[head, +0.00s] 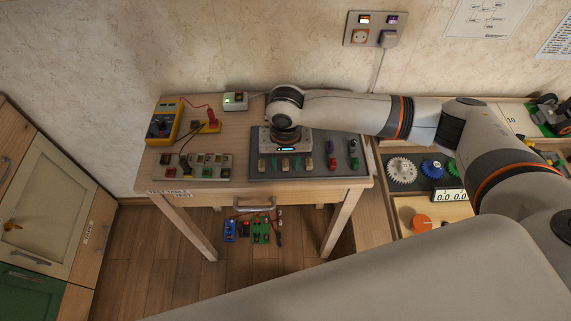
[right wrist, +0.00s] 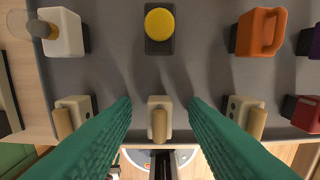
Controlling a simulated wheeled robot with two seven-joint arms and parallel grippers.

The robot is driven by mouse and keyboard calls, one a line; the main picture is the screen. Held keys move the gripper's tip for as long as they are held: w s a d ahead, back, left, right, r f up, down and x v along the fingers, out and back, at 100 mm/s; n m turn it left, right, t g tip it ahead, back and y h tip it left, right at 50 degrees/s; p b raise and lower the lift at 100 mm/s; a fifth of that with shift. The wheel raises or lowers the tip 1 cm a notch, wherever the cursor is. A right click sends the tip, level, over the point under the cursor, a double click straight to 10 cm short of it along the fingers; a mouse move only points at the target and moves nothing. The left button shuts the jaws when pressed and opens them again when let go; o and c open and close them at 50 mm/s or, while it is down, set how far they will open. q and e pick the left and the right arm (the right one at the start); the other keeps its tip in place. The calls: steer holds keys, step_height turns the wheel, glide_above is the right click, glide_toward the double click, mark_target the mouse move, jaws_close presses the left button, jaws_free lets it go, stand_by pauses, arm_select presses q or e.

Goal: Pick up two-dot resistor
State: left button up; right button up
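Three cream resistors with tan, rod-like tops stand in the front row of the grey board. In the right wrist view they are a left one (right wrist: 74,116), a middle one (right wrist: 159,119) and a right one (right wrist: 246,115). Small dark dots show on the right one; I cannot read dots clearly on the other two. My right gripper (right wrist: 160,102) is open, its green fingers apart on either side of the middle resistor, with gaps showing. In the head view my right gripper (head: 287,140) hangs over the board, its fingertips hidden. My left gripper is not in view.
The grey board (head: 258,175) also holds a yellow-topped part (right wrist: 160,24), an orange part (right wrist: 260,32), a white part (right wrist: 63,33) and a red part (right wrist: 304,112). A yellow multimeter (head: 163,122) and a smaller tray (head: 205,179) are on the table's left.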

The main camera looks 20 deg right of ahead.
jaws_close()
